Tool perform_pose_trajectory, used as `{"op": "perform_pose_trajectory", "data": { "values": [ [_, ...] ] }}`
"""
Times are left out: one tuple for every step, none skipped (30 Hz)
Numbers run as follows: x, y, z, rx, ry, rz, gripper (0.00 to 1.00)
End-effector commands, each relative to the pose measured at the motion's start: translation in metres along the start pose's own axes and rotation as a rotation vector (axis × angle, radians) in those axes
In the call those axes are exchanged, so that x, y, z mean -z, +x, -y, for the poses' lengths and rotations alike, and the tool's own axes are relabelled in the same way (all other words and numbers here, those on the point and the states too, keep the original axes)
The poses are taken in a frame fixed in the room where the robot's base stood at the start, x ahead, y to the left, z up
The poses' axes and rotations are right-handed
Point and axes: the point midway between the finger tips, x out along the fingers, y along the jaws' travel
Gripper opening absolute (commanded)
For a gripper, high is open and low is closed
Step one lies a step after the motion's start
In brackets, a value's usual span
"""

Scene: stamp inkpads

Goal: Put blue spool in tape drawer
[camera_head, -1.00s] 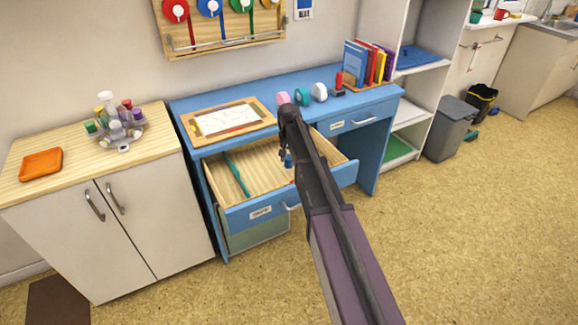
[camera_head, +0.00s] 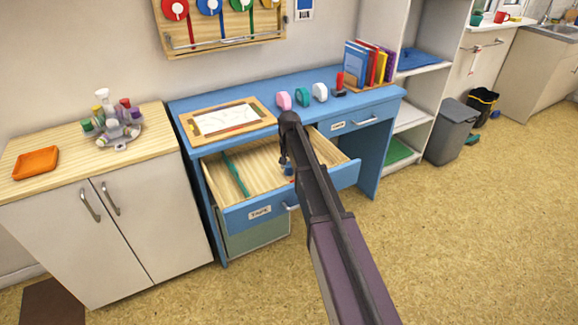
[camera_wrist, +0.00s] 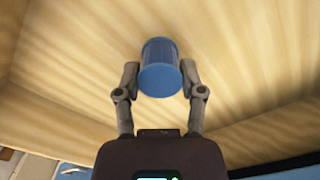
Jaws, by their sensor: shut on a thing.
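The blue spool (camera_wrist: 160,79) is between the two fingers of my gripper (camera_wrist: 160,72) in the wrist view, with its round end facing the camera. In the head view a small blue part of the spool (camera_head: 288,170) shows below my gripper (camera_head: 286,160), inside the open drawer's outline. The drawer (camera_head: 232,217) has a label that seems to read "TAPE" and is pulled out from the blue desk. Its pale wooden floor fills the background of the wrist view (camera_wrist: 70,75). I cannot tell whether the spool touches the floor.
A long teal item (camera_head: 236,175) lies in the drawer's left part. A white cabinet (camera_head: 150,230) is close on the left. My arm hides part of the drawer's right side.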

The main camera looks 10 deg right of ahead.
Motion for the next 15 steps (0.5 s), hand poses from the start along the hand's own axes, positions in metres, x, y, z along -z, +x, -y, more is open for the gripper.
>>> {"op": "perform_pose_trajectory", "data": {
  "values": [
    [0.0,0.0005,-0.0001,0.0,0.0,0.0,0.6],
    [0.0,0.0003,-0.0001,0.0,0.0,0.0,0.69],
    [0.0,0.0003,-0.0001,0.0,0.0,0.0,0.81],
    [0.0,0.0003,-0.0001,0.0,0.0,0.0,0.86],
    [0.0,0.0003,-0.0001,0.0,0.0,0.0,0.86],
    [0.0,0.0003,-0.0001,0.0,0.0,0.0,0.86],
    [0.0,0.0003,-0.0001,0.0,0.0,0.0,0.86],
    [0.0,0.0002,-0.0001,0.0,0.0,0.0,0.86],
    [0.0,0.0002,-0.0001,0.0,0.0,0.0,0.86],
    [0.0,0.0002,-0.0001,0.0,0.0,0.0,0.86],
    [0.0,0.0002,-0.0001,0.0,0.0,0.0,0.86],
    [0.0,0.0002,-0.0001,0.0,0.0,0.0,0.86],
    [0.0,0.0002,-0.0001,0.0,0.0,0.0,0.86],
    [0.0,0.0002,-0.0001,0.0,0.0,0.0,0.86],
    [0.0,0.0002,-0.0001,0.0,0.0,0.0,0.86]
  ]
}}
